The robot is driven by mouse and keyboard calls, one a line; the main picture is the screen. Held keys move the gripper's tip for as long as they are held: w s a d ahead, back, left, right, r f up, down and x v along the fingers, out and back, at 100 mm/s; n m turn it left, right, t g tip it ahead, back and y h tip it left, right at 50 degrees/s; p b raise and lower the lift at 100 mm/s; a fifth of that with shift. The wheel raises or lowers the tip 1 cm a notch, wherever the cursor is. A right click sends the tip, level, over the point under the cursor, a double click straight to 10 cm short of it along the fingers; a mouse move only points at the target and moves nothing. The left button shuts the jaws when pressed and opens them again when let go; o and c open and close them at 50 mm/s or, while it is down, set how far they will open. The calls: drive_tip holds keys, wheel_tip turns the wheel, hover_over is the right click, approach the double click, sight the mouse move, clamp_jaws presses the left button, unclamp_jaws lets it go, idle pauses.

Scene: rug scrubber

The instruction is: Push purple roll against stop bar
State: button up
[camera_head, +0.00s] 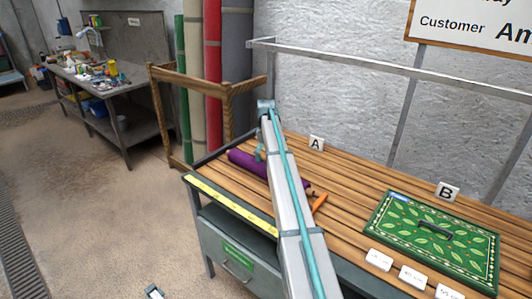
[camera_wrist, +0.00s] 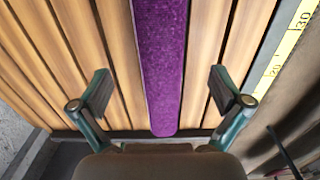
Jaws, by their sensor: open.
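The purple roll (camera_head: 244,161) lies on the slatted wooden bench top near its left end, and my arm hides its middle. In the wrist view the roll (camera_wrist: 160,60) runs upright through the picture, its near end close to a dark strip (camera_wrist: 205,132) at the edge of the slats. I cannot tell whether they touch. My gripper (camera_wrist: 163,92) is open, with one finger on each side of the roll and a gap on both sides. In the head view my gripper (camera_head: 261,151) is over the roll, mostly hidden. I cannot surely tell which part is the stop bar.
A yellow measuring strip (camera_head: 230,204) runs along the bench's front edge. An orange piece (camera_head: 319,203) lies right of my arm. A green leaf-patterned rug with a dark handle (camera_head: 433,230), white label blocks (camera_head: 413,276) and cubes A (camera_head: 317,143) and B (camera_head: 447,192) are further right.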

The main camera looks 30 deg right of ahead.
sight(258, 168)
wheel_tip(258, 168, down, 10)
drive_tip(key=p, duration=0.3)
drive_tip(key=shift+r, duration=0.15)
clamp_jaws()
idle(0.5)
drive_tip(key=shift+w, duration=0.1)
drive_tip(key=shift+w+a+r, duration=0.1)
drive_tip(key=shift+w+a, duration=0.25)
drive_tip(key=shift+w, duration=0.35)
drive_tip(key=shift+w+a+f, duration=0.1)
drive_tip(key=shift+w+a, duration=0.25)
drive_tip(key=shift+w, duration=0.4)
drive_tip(key=shift+w+a+r, duration=0.1)
drive_tip(key=shift+w+a, duration=0.25)
drive_tip(key=shift+w, duration=0.35)
unclamp_jaws()
drive_tip(key=shift+w+a, duration=0.1)
